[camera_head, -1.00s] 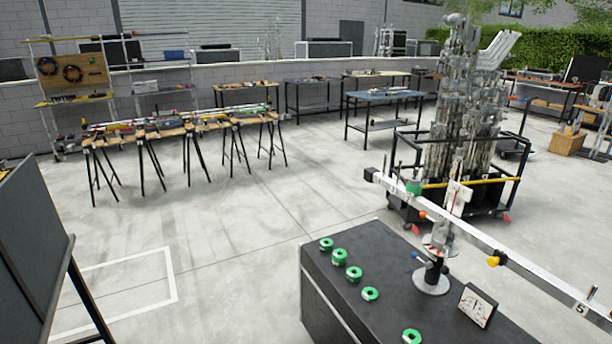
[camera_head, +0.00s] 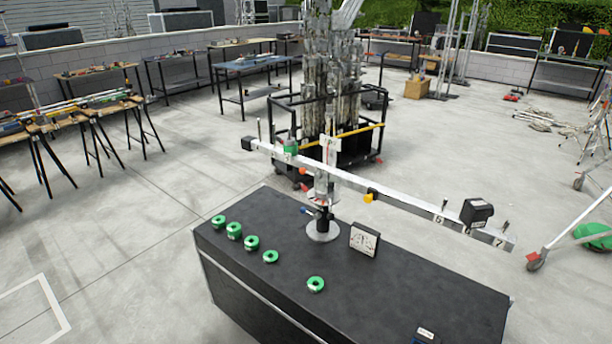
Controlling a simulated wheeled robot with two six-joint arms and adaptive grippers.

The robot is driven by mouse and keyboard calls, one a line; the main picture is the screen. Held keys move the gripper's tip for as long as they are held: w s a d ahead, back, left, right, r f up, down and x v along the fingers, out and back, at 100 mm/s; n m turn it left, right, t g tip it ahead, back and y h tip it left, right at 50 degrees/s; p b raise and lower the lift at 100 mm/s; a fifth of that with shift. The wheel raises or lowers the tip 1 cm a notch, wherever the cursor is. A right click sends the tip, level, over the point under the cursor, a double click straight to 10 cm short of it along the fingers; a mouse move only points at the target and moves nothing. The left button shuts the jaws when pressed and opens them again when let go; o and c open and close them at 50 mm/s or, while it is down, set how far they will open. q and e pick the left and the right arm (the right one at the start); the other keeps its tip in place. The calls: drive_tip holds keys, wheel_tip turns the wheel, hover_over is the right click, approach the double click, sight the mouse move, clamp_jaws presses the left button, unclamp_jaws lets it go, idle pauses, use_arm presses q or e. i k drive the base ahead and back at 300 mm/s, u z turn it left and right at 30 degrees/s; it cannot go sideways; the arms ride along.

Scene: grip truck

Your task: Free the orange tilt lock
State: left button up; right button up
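A long white beam (camera_head: 420,209) rests across a post (camera_head: 323,218) on a black cabinet top. It slopes down from left to right. An orange-yellow knob (camera_head: 369,196) sits at the beam's near edge, right of the post. A smaller red-orange piece (camera_head: 302,172) shows left of the post. I cannot tell for sure which of the two is the tilt lock. A green ring (camera_head: 290,147) sits on the beam's left part and a black block (camera_head: 477,212) on its right part. Neither of my grippers is in view.
The black cabinet (camera_head: 380,290) carries several green rings (camera_head: 252,243) and a dial gauge (camera_head: 364,240). A wheeled rack (camera_head: 370,140) of metal parts stands behind. A ladder-like frame (camera_head: 575,220) is at right.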

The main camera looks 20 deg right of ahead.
sight(319, 176)
drive_tip(key=u, duration=0.6)
drive_tip(key=i, duration=5.3)
drive_tip(key=z, duration=2.85)
drive_tip(key=i, duration=2)
drive_tip(key=z, duration=1.75)
